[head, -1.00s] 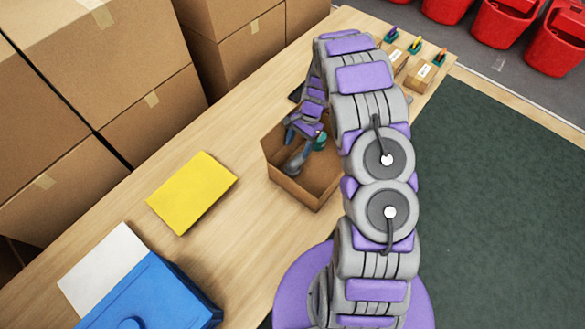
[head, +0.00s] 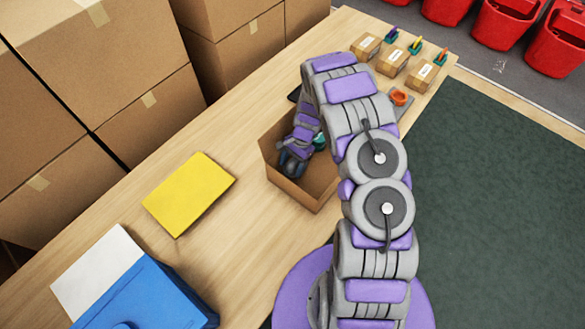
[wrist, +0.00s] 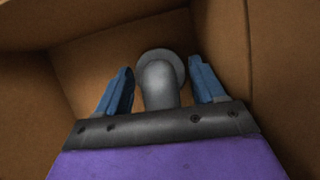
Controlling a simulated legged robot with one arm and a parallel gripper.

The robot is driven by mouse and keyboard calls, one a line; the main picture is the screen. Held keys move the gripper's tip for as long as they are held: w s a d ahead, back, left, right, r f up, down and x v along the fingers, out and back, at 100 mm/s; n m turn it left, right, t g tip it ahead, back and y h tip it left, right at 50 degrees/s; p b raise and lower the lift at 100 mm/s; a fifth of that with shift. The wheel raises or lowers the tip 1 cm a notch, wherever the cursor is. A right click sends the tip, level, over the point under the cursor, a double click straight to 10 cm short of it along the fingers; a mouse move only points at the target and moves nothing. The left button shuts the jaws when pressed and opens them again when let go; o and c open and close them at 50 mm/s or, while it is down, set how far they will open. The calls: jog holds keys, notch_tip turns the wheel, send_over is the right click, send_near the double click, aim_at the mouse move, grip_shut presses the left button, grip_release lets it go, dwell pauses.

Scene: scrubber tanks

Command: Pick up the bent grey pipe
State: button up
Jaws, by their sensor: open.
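The bent grey pipe (wrist: 158,84) is inside an open cardboard box (head: 291,190). In the wrist view its round flanged end points away from my gripper. My gripper (wrist: 160,76) is open, with one blue finger on each side of the pipe and a visible gap on both sides. In the head view my gripper (head: 293,163) is down inside the box, and the pipe is hidden behind it. The pipe's nearer part is cut off by the gripper body in the wrist view.
A teal item (head: 319,141) shows in the box beside my gripper. The box walls stand close around the fingers. A yellow pad (head: 189,194) and a blue container (head: 145,297) lie to the left. Small cartons (head: 392,61) stand at the far end of the table.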

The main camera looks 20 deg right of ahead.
jog(key=shift+d, duration=0.1)
jog(key=c, duration=0.7)
jog(key=shift+r, duration=0.1)
